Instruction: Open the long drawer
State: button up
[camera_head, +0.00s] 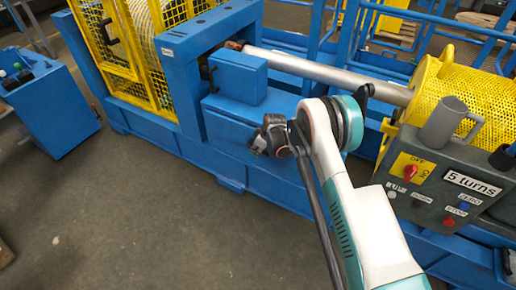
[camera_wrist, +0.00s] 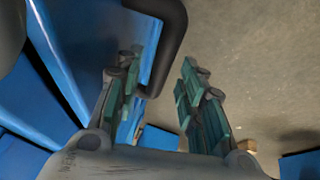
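A black bent bar handle (camera_wrist: 172,42) stands out from a blue face (camera_wrist: 95,40) at the top of the wrist view. Its lower end appears in the gap between my fingers, nearer the left one. My gripper (camera_wrist: 158,90) is open, with teal pads on both fingers, and I see no grip on the handle. In the head view my gripper (camera_head: 268,136) is in front of the blue machine base (camera_head: 225,130), below a blue box. The handle and the long drawer's outline cannot be made out there; my arm hides part of the base.
A grey control panel (camera_head: 450,190) with a red switch and a grey mug (camera_head: 449,122) is at the right. A yellow mesh guard (camera_head: 150,30) stands behind left. A separate blue cabinet (camera_head: 50,105) is at far left. The floor (camera_head: 150,210) in front is clear.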

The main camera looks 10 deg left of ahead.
grip_shut()
jog(key=shift+s, duration=0.1)
jog(key=s+a, duration=0.4)
jog(key=s, duration=0.7)
grip_release()
